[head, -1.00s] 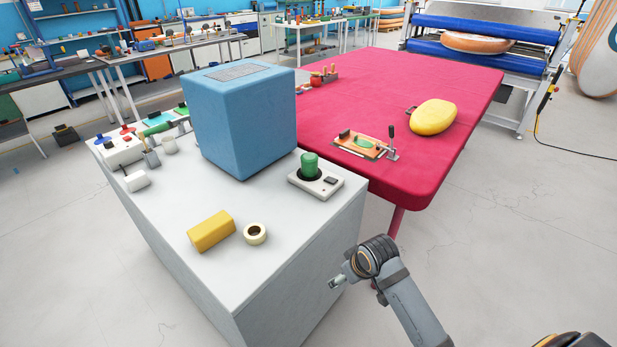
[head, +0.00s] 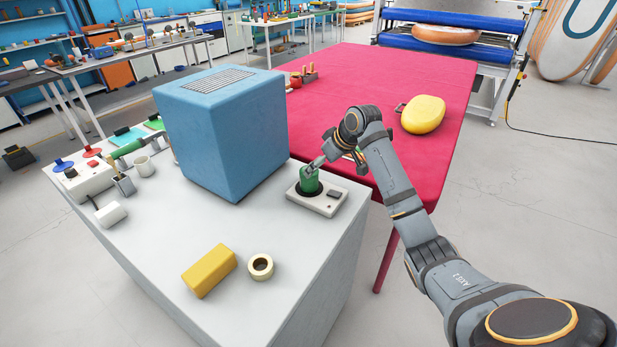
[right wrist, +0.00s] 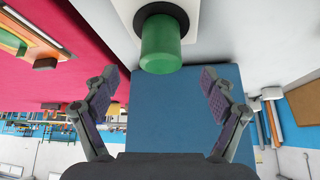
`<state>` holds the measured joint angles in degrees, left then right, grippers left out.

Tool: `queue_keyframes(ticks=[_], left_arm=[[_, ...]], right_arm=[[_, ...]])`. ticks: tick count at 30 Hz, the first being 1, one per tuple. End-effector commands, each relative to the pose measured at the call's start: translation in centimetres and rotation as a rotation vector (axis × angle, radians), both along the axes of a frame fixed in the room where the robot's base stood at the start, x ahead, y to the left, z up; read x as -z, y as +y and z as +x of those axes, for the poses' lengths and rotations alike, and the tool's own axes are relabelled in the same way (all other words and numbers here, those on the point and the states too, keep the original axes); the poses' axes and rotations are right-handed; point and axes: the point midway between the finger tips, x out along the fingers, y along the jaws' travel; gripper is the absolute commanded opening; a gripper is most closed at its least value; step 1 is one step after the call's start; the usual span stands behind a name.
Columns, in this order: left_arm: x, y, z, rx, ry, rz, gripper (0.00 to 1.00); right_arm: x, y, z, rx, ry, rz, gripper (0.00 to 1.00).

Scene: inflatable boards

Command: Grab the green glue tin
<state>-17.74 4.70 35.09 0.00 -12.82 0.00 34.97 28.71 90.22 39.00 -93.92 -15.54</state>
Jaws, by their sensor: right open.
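The green glue tin (head: 310,181) stands upright in the dark round well of a white-grey base unit (head: 327,206) at the right edge of the white cabinet top. In the right wrist view the tin (right wrist: 160,46) is at the top middle, ahead of and between the open fingers, apart from both. My right gripper (head: 314,163) is at the tin's top in the head view, and its fingers (right wrist: 158,90) are spread with nothing between them in the wrist view. My left gripper is not in view.
A big blue box (head: 225,135) stands just left of the tin. A yellow block (head: 209,271) and a tape roll (head: 260,267) lie nearer on the cabinet top. A red-covered table (head: 425,75) with a yellow rounded object (head: 423,115) is behind.

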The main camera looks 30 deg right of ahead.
Motion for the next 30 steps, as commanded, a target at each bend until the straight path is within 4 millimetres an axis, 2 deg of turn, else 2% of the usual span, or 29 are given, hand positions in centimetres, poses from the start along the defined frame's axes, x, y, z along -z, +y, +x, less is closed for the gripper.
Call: queue_keyframes(ticks=[2,5,10,13,19,26,27,30], left_arm=[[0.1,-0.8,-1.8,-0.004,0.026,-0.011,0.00],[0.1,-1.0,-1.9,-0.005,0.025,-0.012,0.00],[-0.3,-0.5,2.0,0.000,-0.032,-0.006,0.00],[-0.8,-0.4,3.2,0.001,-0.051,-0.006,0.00],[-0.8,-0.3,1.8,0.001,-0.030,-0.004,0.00],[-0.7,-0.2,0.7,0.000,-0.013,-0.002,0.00],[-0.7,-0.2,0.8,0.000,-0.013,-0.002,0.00],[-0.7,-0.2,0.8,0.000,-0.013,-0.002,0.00]], right_arm=[[1.1,0.3,0.7,0.000,0.001,0.003,0.84],[1.8,0.5,1.1,0.000,0.000,0.002,0.84],[2.4,0.5,1.3,0.000,0.000,0.001,0.84],[3.8,0.8,1.9,0.000,0.003,0.003,0.84],[6.4,1.3,3.2,0.001,0.000,0.002,0.84],[6.7,1.3,3.4,0.000,-0.001,-0.001,0.84],[6.7,1.3,3.4,0.001,-0.001,0.000,0.83],[6.7,1.3,3.4,0.001,-0.001,0.000,0.69]])
